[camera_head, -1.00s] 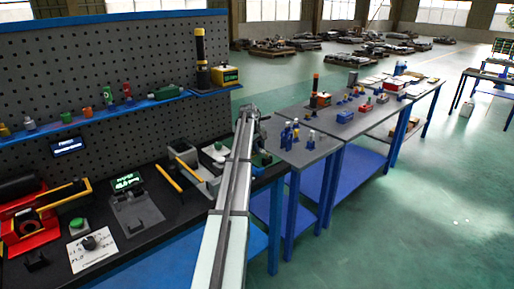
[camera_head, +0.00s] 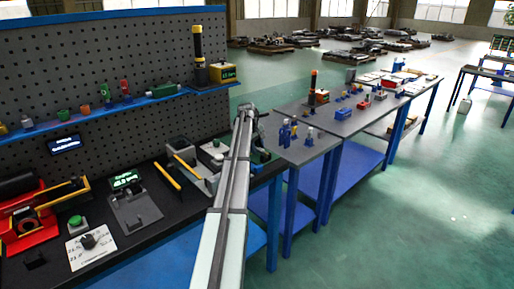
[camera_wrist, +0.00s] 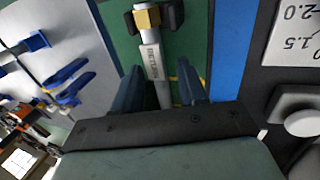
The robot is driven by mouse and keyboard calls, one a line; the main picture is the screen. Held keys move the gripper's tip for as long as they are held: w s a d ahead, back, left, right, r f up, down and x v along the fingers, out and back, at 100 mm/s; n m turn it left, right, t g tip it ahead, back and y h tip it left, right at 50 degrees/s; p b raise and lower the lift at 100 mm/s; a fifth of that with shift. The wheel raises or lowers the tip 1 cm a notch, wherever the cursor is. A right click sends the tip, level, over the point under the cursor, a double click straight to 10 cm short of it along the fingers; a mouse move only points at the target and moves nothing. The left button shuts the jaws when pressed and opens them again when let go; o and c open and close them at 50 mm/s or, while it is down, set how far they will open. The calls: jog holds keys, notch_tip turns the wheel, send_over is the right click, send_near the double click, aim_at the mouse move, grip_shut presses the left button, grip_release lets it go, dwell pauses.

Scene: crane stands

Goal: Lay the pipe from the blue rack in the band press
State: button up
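My gripper (camera_wrist: 161,90) is open in the wrist view. Its two dark fingers stand either side of a pale grey pipe (camera_wrist: 153,58) with printed lettering and a brass-coloured fitting (camera_wrist: 147,17) at its far end. The pipe lies over a green surface (camera_wrist: 190,30); a gap shows between it and the right finger. Dark blocks flank the fitting; I cannot make out a blue rack there. In the head view my arm (camera_head: 236,170) reaches to the far end of the black bench and hides the pipe. A red machine with a black roll (camera_head: 30,212) stands at far left; I cannot tell whether it is the band press.
A grey device with a yellow handle (camera_head: 193,168) and a unit with a lit display (camera_head: 132,200) stand on the bench. Blue-handled tools (camera_wrist: 70,85) lie on the neighbouring grey table (camera_head: 305,150).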

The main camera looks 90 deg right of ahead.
jog(key=shift+o, duration=0.8)
jog(key=v, duration=1.3)
jog(key=shift+r, duration=0.4)
jog(key=shift+a, duration=0.1)
